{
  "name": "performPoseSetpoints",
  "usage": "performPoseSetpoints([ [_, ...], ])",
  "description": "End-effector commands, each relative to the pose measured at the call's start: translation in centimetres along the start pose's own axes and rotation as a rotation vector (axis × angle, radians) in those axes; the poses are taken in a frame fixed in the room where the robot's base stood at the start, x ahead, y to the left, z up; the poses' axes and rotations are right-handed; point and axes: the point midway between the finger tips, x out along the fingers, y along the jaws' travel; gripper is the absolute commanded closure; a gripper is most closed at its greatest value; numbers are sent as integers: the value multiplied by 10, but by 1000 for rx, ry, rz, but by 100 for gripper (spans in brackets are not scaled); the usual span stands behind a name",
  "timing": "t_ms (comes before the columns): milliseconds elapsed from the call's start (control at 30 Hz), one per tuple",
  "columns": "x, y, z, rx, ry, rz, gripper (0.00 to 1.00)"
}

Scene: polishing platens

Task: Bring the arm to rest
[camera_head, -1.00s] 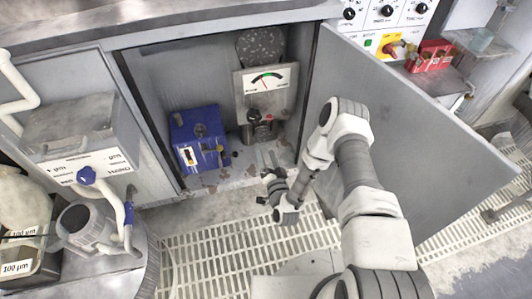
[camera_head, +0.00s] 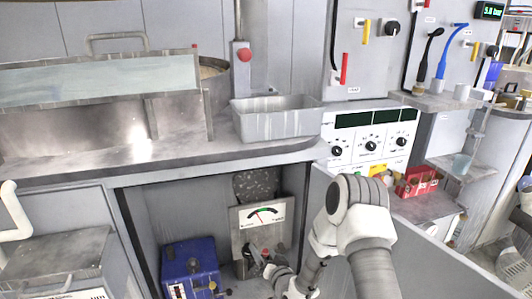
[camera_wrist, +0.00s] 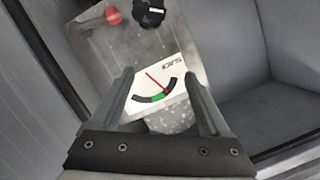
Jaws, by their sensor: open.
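My arm reaches into the open cabinet under the bench, its elbow raised at the right in the head view. My gripper (camera_head: 262,262) is small there, in front of the lower part of a metal gauge panel (camera_head: 245,240). In the wrist view my gripper (camera_wrist: 158,78) is open, its two grey fingers apart with nothing between them but the view of the panel's dial (camera_wrist: 160,90) behind. I cannot tell whether a finger touches the panel. A red knob (camera_wrist: 113,16) and a black knob (camera_wrist: 149,11) show beyond the fingertips.
A blue box (camera_head: 190,262) stands left of the panel in the cabinet. The open cabinet door (camera_head: 425,265) is right of my arm. Above are the bench edge (camera_head: 230,165), a grey tray (camera_head: 275,122) and a control panel (camera_head: 372,135). A red rack (camera_head: 415,185) sits to the right.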

Motion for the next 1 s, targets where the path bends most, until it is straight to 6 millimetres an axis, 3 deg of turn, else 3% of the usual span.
performPoseSetpoints([
  [33, 0, -5, -19, -35, -17, 11, 20],
  [267, -14, -18, -80, -160, -120, 91, 20],
  [467, -43, -28, -129, -247, -202, 174, 20],
  [767, -113, -45, -191, -332, -316, 307, 20],
  [1000, -186, -61, -223, -360, -404, 404, 20],
])
